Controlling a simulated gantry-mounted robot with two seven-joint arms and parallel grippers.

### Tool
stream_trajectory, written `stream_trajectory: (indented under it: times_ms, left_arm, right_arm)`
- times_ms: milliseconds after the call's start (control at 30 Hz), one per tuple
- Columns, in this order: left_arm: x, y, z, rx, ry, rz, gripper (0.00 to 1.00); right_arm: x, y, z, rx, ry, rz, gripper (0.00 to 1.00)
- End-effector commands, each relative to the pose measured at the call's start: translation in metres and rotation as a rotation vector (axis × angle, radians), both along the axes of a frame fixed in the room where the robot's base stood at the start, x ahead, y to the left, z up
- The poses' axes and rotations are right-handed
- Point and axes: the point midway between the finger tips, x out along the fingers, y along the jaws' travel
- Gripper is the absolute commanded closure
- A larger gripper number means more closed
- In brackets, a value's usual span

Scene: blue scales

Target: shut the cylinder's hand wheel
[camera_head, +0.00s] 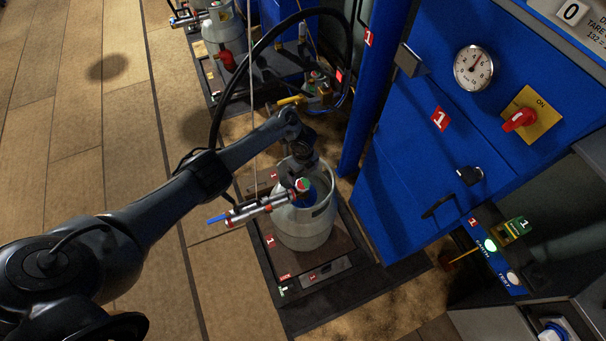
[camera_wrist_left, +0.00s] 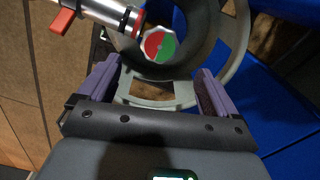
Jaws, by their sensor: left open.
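A grey gas cylinder (camera_head: 305,232) stands upright on a dark scale platform (camera_head: 345,283). Its hand wheel (camera_head: 303,185), a small red and green disc, sits at the top inside the collar, and it shows in the left wrist view (camera_wrist_left: 160,45) too. A metal filling head (camera_head: 258,208) with red bands reaches the valve from the left, and it also shows in the wrist view (camera_wrist_left: 112,14). My left gripper (camera_wrist_left: 156,84) is open, its two purple fingers apart, with the wheel ahead of the gap between them. In the head view it hangs above the cylinder, partly hidden by its own arm.
A blue cabinet (camera_head: 400,165) with a gauge (camera_head: 473,68) and a red knob (camera_head: 519,120) stands right of the cylinder. A black hose arches behind my arm. Another cylinder (camera_head: 222,35) stands at the back. The tiled floor on the left is clear.

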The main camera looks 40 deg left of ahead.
Motion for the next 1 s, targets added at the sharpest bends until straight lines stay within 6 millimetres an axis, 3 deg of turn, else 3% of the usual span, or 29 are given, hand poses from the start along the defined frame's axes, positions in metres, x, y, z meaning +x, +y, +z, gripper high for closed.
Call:
stream_trajectory:
  times_ms: [100, 300, 800, 1000]
  left_arm:
    - [0.0, 0.0, 0.018, 0.001, 0.0, -0.001, 0.08]
    - [0.0, 0.0, 0.029, 0.001, 0.001, -0.001, 0.08]
    - [-0.001, -0.001, 0.028, 0.001, -0.001, 0.0, 0.08]
    - [-0.005, -0.028, 0.014, 0.007, -0.045, 0.025, 0.08]
  right_arm:
    - [0.0, 0.001, 0.01, 0.003, -0.001, -0.002, 1.0]
    - [0.0, 0.001, 0.015, 0.004, 0.0, -0.003, 1.0]
    - [0.0, 0.0, 0.014, -0.001, 0.0, 0.001, 1.0]
    - [0.0, -0.001, 0.014, -0.005, -0.001, 0.004, 1.0]
